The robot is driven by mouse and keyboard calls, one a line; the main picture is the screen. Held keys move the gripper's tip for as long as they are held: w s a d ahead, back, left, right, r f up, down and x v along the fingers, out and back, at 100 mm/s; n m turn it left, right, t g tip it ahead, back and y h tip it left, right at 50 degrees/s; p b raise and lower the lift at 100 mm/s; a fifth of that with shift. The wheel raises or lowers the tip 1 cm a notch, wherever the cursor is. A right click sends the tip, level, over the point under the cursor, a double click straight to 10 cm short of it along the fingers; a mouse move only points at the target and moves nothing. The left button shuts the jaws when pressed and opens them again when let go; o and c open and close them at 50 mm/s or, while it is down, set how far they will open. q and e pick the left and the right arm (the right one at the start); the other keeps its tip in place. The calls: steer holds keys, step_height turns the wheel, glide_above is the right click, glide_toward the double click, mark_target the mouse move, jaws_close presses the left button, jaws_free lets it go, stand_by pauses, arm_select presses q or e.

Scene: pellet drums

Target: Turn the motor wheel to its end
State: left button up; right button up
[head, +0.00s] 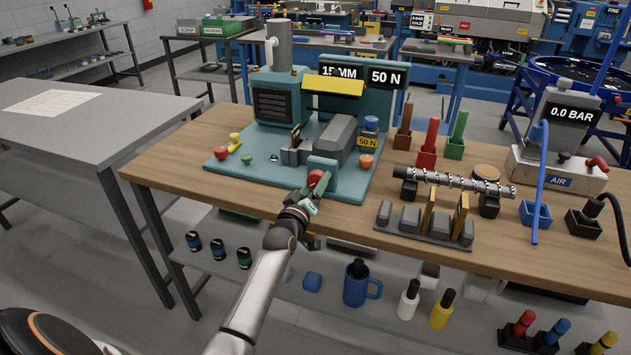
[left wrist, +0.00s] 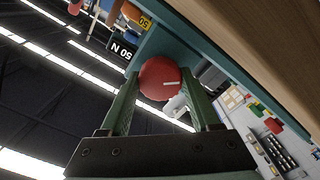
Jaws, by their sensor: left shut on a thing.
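The red motor wheel (head: 315,176) sits at the front of the teal machine (head: 290,165) on the wooden bench. My left gripper (head: 317,186) reaches it from the front and is shut on it. In the left wrist view the red wheel (left wrist: 161,78) lies between the two green fingers of my left gripper (left wrist: 162,90). A pale mark shows on the wheel's face, roughly level in that view. Labels on the machine read "15 MM" and "50 N". My right gripper is not in view.
A red knob (head: 221,153) and an orange knob (head: 366,161) stand on the machine's base. To the right are a metal screw (head: 455,182) on stands, a dark rack (head: 425,232) and an air unit (head: 565,140) reading "0.0 BAR". The bench's front left is clear.

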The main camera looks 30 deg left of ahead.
arm_select(q)
steer(key=shift+n, duration=0.7)
steer(key=o, duration=1.4)
steer(key=v, duration=1.2)
steer(key=shift+s, duration=0.3)
